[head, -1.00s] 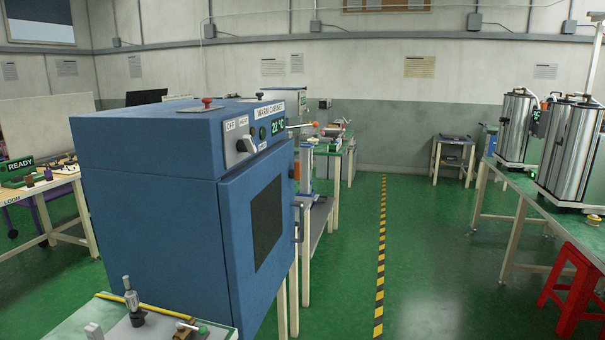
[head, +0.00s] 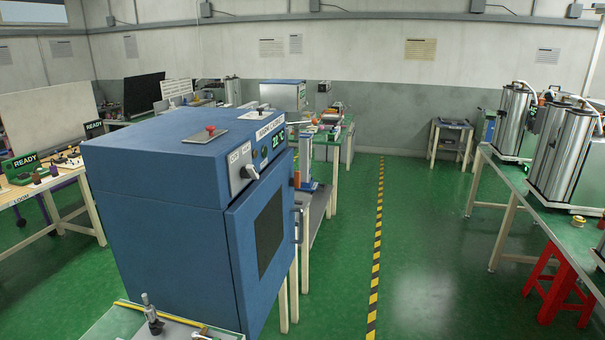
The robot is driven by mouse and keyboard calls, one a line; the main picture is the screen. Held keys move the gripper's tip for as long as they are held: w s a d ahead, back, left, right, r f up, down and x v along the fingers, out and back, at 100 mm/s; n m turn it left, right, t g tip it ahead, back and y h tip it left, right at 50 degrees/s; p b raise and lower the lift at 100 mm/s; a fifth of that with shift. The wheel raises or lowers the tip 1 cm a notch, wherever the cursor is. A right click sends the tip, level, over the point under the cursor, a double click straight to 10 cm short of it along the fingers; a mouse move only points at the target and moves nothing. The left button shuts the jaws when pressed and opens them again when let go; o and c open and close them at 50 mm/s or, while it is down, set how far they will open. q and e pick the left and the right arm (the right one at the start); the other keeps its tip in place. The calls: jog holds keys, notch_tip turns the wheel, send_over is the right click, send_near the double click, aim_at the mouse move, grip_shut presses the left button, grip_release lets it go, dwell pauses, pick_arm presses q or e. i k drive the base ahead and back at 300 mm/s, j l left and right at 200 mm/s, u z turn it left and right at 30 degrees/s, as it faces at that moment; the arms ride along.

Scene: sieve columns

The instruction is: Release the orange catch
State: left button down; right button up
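A small orange piece (head: 297,179) shows at the right edge of the blue warm cabinet (head: 150,220), above the door handle (head: 298,225). It is too small to tell whether it is the catch or how it is set. The cabinet door (head: 262,240), with its dark window, looks shut. A grey switch lever (head: 250,172) sits on the panel above the door, beside a green display (head: 279,140). Neither of my grippers is in view.
A bench (head: 180,330) with small metal fittings stands at the bottom left. A table with steel vessels (head: 555,160) is at the right, with a red stool (head: 560,285) under its near end. The green floor around the yellow-black stripe (head: 376,255) is clear.

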aim_at(297, 180)
jog(key=i+l+u, duration=0.1)
jog(key=i+l, duration=0.15)
jog(key=i+l+u, duration=0.1)
jog(key=i+l, duration=0.15)
jog(key=i+l+u, duration=0.1)
jog(key=l, duration=0.3)
jog(key=i+l+u, duration=0.1)
jog(key=i+l, duration=0.2)
jog(key=i+l+u, duration=0.1)
jog(key=l, duration=0.3)
jog(key=i+l+u, duration=0.1)
jog(key=i+l, duration=0.2)
jog(key=i+l+u, duration=0.1)
jog(key=l, duration=0.4)
jog(key=i+l+u, duration=0.1)
jog(key=l, duration=0.3)
jog(key=i, duration=0.1)
